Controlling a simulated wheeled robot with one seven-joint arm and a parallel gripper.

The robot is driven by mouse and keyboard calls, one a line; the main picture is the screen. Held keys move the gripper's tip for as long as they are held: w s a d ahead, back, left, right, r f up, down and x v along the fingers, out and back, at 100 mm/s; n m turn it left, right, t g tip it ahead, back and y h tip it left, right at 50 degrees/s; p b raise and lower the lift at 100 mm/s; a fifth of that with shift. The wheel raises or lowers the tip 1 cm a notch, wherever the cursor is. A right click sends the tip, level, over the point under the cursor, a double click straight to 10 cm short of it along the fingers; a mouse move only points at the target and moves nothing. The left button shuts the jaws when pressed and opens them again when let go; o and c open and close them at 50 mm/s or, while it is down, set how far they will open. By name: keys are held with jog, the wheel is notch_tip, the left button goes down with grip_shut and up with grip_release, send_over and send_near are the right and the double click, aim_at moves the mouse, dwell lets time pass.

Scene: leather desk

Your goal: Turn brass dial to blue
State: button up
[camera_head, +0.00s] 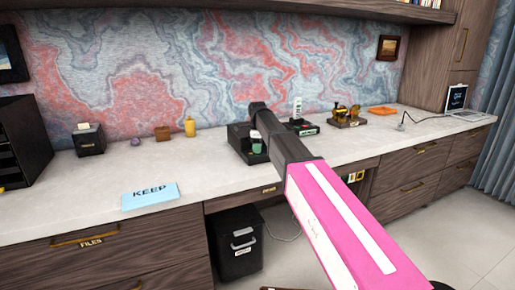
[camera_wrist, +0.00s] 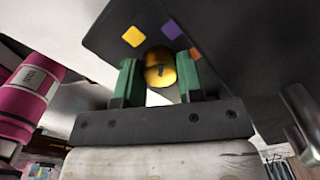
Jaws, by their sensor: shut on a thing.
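In the wrist view, the brass dial (camera_wrist: 154,76) is a round golden knob with a small dark mark on its face. It sits on a dark panel (camera_wrist: 120,22) with a yellow square (camera_wrist: 132,36), a purple square (camera_wrist: 171,29) and an orange patch (camera_wrist: 195,53), partly hidden by a finger. No blue patch shows. My gripper (camera_wrist: 157,68) has its green fingers on both sides of the dial and is shut on it. I cannot tell which colour the mark points at. In the head view, my pink arm hides the gripper and the dial.
The marble-like desk top (camera_head: 215,160) carries a blue KEEP sign (camera_head: 150,195), a black organizer tray (camera_head: 240,147) and a brass item (camera_head: 346,115). Drawers (camera_head: 410,185) line the right side. A black bin (camera_head: 237,245) stands under the desk. Small coloured squares (camera_head: 355,177) show beside my arm.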

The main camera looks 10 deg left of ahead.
jog(key=n, duration=0.4)
jog(key=shift+n, duration=0.3)
jog(key=n, duration=0.3)
jog(key=shift+n, duration=0.4)
jog(key=n, duration=1.2)
jog(key=shift+n, duration=0.3)
jog(key=n, duration=0.3)
jog(key=shift+n, duration=0.3)
jog(key=n, duration=0.4)
jog(key=shift+n, duration=2.2)
